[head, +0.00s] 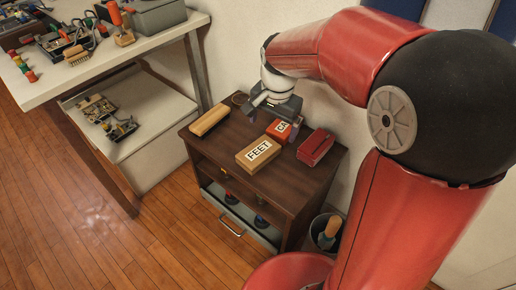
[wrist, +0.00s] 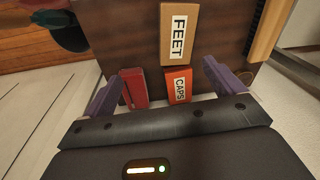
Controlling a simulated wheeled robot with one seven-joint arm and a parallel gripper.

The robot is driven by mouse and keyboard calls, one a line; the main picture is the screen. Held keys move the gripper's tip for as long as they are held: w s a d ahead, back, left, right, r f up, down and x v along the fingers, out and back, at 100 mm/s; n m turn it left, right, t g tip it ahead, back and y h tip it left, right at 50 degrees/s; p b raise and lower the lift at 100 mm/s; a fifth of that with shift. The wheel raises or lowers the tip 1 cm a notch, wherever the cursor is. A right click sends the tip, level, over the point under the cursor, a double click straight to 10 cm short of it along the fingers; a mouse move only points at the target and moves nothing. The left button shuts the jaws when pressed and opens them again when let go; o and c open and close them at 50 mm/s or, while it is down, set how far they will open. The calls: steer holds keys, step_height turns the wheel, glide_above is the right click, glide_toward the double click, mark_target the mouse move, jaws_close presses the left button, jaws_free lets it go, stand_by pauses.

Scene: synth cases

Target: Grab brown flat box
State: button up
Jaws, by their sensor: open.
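The brown flat box (head: 259,153), labelled FEET, lies on top of a dark wooden cabinet (head: 232,139), near the front of the top. In the wrist view the brown flat box (wrist: 179,48) shows at top centre, beyond the fingertips. My gripper (head: 273,119) is above the back of the cabinet top, behind the box. In the wrist view my gripper (wrist: 162,80) is open, with its purple fingers spread apart. An orange box (wrist: 178,86) labelled CAPS appears between the fingers, nearer than the brown box. I see no contact with either box.
A red box (head: 316,147) lies right of the brown box. A long tan brush-like block (head: 209,120) lies at the left of the top. A bin (head: 325,232) stands right of the cabinet. A white workbench (head: 90,62) with tools is at left.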

mark_target(259, 151)
steer(key=w+a+f+m, duration=0.1)
steer(key=f, duration=0.1)
steer(key=w+a+f+g, duration=0.1)
steer(key=w+f, duration=0.1)
steer(key=f, duration=0.1)
steer(key=w+a+f+m, duration=0.1)
steer(key=w+f, duration=0.1)
steer(key=shift+a+f+m, duration=0.3)
steer(key=shift+a, duration=0.05)
steer(key=f, duration=0.8)
steer(key=shift+s+d, duration=0.15)
steer(key=shift+d, duration=0.15)
steer(key=c, duration=1.1)
